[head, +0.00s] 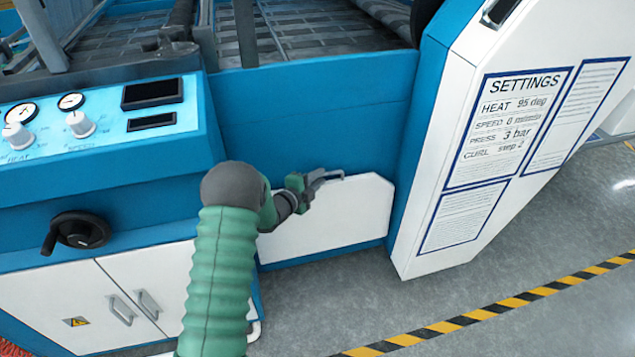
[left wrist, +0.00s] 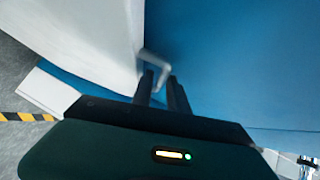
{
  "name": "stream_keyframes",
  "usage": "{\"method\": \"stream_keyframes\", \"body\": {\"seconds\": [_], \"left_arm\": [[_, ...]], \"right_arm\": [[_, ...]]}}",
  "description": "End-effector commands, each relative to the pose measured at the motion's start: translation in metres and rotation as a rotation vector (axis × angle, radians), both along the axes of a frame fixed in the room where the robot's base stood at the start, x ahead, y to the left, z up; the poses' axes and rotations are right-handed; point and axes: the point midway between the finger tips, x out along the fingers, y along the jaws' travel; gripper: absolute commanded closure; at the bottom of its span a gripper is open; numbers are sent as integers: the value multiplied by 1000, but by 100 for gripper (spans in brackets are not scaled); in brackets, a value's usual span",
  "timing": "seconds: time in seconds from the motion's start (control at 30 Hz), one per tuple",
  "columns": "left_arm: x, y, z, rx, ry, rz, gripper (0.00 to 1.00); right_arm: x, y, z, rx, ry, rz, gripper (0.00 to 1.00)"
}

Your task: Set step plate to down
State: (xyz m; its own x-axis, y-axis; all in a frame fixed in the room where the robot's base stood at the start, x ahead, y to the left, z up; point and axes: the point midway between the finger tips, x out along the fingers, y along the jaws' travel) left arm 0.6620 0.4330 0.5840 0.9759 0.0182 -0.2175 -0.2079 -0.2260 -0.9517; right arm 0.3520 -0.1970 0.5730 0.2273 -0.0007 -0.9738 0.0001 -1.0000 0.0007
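The step plate (head: 335,222) is a white panel with cut upper corners. It stands upright, folded against the blue machine front, and also shows at the upper left of the left wrist view (left wrist: 95,38). A grey bar handle (head: 328,177) is at its top edge; the handle shows ahead of my fingers in the left wrist view (left wrist: 153,58). My left gripper (head: 314,181) is at this handle. Its two fingers (left wrist: 161,86) stand apart, with one end of the handle seeming to lie between them. Contact cannot be told. My right gripper is not in view.
A control panel with gauges and knobs (head: 80,122) and a black crank (head: 78,231) are to the left, above white cabinet doors (head: 125,295). A white settings cabinet (head: 440,200) stands close to the right. Grey floor (head: 350,300) in front is clear, with a striped line (head: 480,314).

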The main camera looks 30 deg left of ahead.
Motion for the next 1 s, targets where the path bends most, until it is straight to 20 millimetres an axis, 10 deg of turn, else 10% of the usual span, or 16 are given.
{"method": "stream_keyframes", "body": {"seconds": [0.33, 1.0], "left_arm": [[0, 1, -1, -2, 1, 0, 100], [-1, 1, -3, -3, 6, 2, 100]], "right_arm": [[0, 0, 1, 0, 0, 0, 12], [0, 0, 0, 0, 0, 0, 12]]}}
